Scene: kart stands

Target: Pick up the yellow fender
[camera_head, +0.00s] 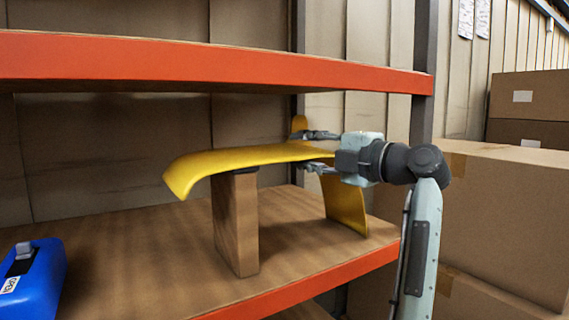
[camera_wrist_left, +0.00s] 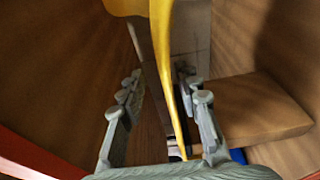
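The yellow fender (camera_head: 235,158) is a curved panel on the shelf, propped on a brown block stand (camera_head: 237,222), with its right end reaching down to the shelf board. In the head view my left gripper (camera_head: 316,151) is at the fender's right part, one finger above its edge and one below. In the left wrist view the fender (camera_wrist_left: 163,55) runs between the two fingers (camera_wrist_left: 160,105). It is closer to the right finger, with a clear gap to the left finger. The left gripper is open around the fender's edge. My right gripper is not in view.
An orange-edged upper shelf (camera_head: 200,62) runs above the fender. The lower shelf board (camera_head: 130,262) carries the stand and a blue case (camera_head: 38,277) at left. A dark upright post (camera_head: 424,60) and cardboard boxes (camera_head: 500,215) stand at right.

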